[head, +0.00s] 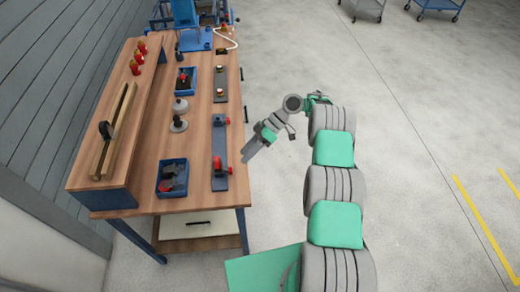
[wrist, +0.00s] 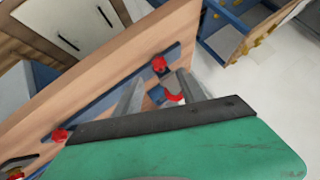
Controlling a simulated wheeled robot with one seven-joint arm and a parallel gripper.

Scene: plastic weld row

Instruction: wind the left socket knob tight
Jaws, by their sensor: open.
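A grey fixture plate (head: 219,140) lies along the bench's right side, with red knobs (head: 217,161) near its front end. I cannot tell which one is the left socket knob. My gripper (head: 247,155) is open and empty, beyond the bench's right edge and apart from the red parts in the head view. In the wrist view the gripper fingers (wrist: 160,92) stand apart. A red knob (wrist: 159,63) shows beyond them on a blue strip, a red part (wrist: 174,97) shows by the right finger, and another red knob (wrist: 60,135) is at left.
The wooden bench (head: 200,120) carries a front blue bin (head: 162,188), a rear blue bin (head: 178,90), a second plate (head: 220,85) and a grey round-based piece (head: 178,124). A raised shelf (head: 100,165) lines the left. Floor (head: 400,180) at right is clear.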

